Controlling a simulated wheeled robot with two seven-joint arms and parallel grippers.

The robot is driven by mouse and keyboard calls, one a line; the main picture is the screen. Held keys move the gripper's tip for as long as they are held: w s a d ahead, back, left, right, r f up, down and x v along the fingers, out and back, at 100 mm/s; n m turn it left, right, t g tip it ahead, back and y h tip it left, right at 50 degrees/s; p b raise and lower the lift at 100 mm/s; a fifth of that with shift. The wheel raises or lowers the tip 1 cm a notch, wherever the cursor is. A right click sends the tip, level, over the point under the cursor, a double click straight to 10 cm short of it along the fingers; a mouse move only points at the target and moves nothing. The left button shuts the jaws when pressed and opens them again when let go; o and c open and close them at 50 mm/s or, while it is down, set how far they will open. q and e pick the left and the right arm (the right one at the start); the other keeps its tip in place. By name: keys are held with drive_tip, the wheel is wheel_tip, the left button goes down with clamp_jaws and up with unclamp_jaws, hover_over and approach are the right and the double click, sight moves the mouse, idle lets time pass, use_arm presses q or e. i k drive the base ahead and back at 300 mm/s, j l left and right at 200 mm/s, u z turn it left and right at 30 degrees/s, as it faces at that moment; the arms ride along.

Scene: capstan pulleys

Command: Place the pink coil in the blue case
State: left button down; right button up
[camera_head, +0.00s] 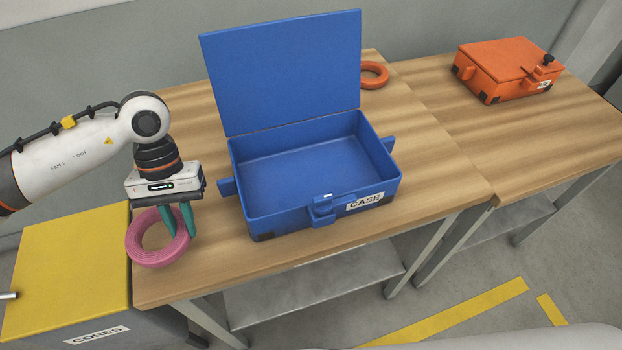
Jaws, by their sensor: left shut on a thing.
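The blue case (247,213) stands on the wooden table with its lid (283,75) raised at the back. Its inside is empty. The pink coil (142,254) is at the table's front left corner, left of the case. My left gripper (180,228) points down at the coil, its green fingers shut on the coil's right side. I cannot tell whether the coil touches the table or hangs just above it. My right gripper is not in view.
An orange coil (374,74) lies behind the case, partly hidden by its lid. A closed orange case (505,72) stands on the right-hand table. A yellow-topped box (68,265) labelled CORES stands at the left. The wood right of the blue case (436,160) is clear.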

sight(325, 178)
drive_tip(key=k+j+z, duration=0.15)
drive_tip(key=k+z, duration=0.55)
drive_tip(key=k, duration=0.2)
